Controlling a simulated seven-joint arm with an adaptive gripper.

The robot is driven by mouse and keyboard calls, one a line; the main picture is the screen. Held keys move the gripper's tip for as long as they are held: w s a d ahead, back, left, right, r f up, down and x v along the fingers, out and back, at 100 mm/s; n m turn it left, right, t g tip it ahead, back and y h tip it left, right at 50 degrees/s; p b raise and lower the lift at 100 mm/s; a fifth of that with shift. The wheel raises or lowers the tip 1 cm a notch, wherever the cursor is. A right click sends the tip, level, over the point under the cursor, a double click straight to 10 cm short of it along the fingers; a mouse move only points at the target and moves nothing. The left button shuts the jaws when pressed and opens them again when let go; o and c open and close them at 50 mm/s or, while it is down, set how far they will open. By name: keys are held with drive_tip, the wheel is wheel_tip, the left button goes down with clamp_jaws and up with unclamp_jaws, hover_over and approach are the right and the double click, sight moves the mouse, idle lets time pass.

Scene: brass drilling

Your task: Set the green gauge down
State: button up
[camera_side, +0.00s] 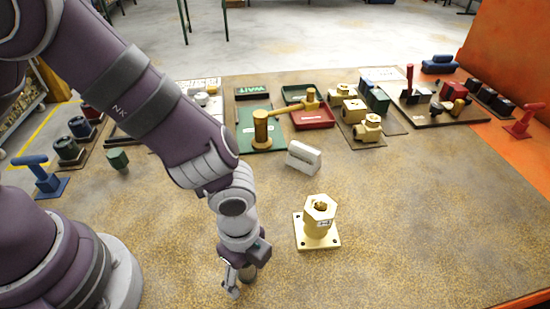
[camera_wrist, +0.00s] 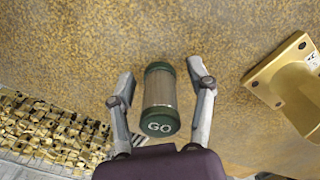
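The green gauge (camera_wrist: 161,98) is a metal cylinder with dark green ends, one marked GO. In the wrist view it lies between the two fingers of my gripper (camera_wrist: 160,80), with a gap on each side. My gripper is open around it, not pressing on it. In the side view my gripper (camera_side: 240,280) is low over the bare front of the table, left of the brass fitting. The gauge (camera_side: 249,273) shows there only partly, behind the fingers. It appears at the table surface, though its contact is hard to see.
A brass fitting with a hexagonal top and square flange (camera_side: 318,232) stands right of my gripper; its flange shows in the wrist view (camera_wrist: 285,82). A pale block (camera_side: 303,157) stands behind. A green mat (camera_side: 246,137), red tray (camera_side: 318,118) and brass parts fill the back.

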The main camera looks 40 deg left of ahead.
drive_tip(key=r, duration=0.7)
drive_tip(key=w+r, duration=0.1)
drive_tip(key=r, duration=0.2)
drive_tip(key=shift+d+r, duration=0.1)
drive_tip(key=shift+r, duration=0.05)
drive_tip(key=w+a+r+n+t, duration=0.1)
drive_tip(key=a+r+n+t, duration=0.2)
drive_tip(key=a+r+n, duration=0.5)
drive_tip(key=a+n, duration=0.2)
drive_tip(key=a, duration=0.1)
drive_tip(key=shift+w+a+r+n+h, duration=0.15)
drive_tip(key=shift+a+r+n+h, duration=0.15)
drive_tip(key=shift+n+h, duration=0.1)
drive_tip(key=s+a+r+n+t, duration=0.1)
drive_tip(key=s+a+n+t, duration=0.1)
drive_tip(key=a+n, duration=0.3)
drive_tip(key=shift+s+a+r+n+y, duration=0.3)
drive_tip(key=shift+r+n+y, duration=0.1)
drive_tip(key=shift+n, duration=0.5)
drive_tip(key=shift+s+t, duration=0.15)
drive_tip(key=shift+t, duration=0.15)
